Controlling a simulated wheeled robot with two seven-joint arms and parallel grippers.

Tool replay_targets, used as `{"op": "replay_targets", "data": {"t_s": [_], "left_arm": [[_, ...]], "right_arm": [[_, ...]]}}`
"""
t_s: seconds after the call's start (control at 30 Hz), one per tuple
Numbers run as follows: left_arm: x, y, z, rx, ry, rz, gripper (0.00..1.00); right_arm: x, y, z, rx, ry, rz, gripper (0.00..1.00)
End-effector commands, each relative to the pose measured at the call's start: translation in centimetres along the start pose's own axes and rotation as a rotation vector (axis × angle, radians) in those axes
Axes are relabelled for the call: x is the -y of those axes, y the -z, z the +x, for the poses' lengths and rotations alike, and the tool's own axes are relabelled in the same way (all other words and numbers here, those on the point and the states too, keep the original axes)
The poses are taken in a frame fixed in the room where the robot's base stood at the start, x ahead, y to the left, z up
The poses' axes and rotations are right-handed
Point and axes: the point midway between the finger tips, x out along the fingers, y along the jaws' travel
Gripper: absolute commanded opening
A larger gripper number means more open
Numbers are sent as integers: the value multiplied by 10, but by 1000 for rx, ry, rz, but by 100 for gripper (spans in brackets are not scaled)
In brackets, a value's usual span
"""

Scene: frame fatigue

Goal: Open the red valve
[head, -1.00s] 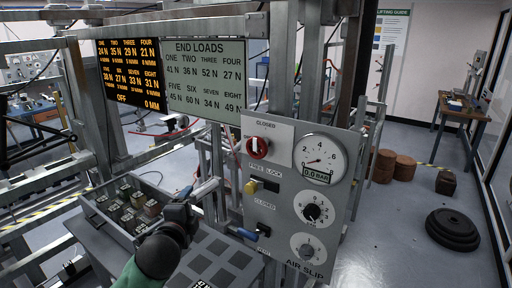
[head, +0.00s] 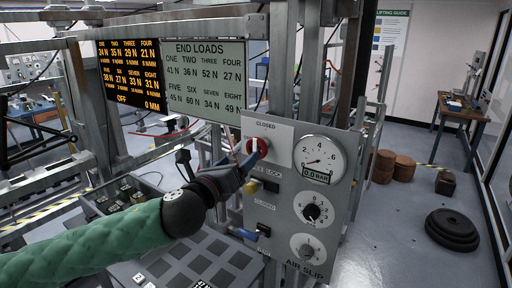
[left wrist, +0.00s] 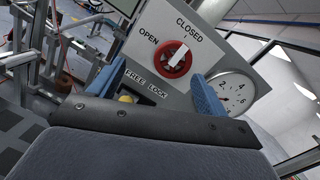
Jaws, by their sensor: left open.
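The red valve (head: 250,146) is a round red knob with a white bar, at the top left of the grey panel (head: 283,215). In the left wrist view the valve (left wrist: 176,60) lies ahead, framed between the two blue fingers. Its white bar points toward the word CLOSED; OPEN is printed to its left. My left gripper (head: 250,161) is open in front of the panel and partly covers the valve in the head view. It also shows in the left wrist view (left wrist: 160,84). I cannot tell whether a finger touches the valve. My right gripper is not in view.
A pressure gauge (head: 319,159) reading 0.0 BAR sits to the right. Metal frame posts stand behind the panel. Black weight discs (head: 452,229) lie on open floor at right.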

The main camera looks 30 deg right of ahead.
Motion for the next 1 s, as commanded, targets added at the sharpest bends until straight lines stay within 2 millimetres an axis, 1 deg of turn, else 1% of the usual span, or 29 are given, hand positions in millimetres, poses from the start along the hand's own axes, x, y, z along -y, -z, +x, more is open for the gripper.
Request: {"op": "replay_targets", "data": {"t_s": [0.1,0.3,0.37,0.5,0.63,0.77,0.8,0.87,1.0], "left_arm": [[10,-5,1,-19,34,154,77],[18,-9,0,-51,79,391,77],[19,-10,-1,-59,90,449,77],[19,-11,-2,-73,106,543,77],[19,-11,-2,-79,113,580,77],[20,-11,2,-80,114,585,77],[20,-11,5,-80,114,584,77],[22,-11,11,-80,115,583,77],[23,-10,27,-79,114,583,77]], "right_arm": [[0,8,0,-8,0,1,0],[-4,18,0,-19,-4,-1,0],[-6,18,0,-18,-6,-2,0],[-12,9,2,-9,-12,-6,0],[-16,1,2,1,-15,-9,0],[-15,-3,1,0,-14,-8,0],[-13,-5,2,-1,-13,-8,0],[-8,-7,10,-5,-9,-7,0],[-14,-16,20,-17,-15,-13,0]]}}
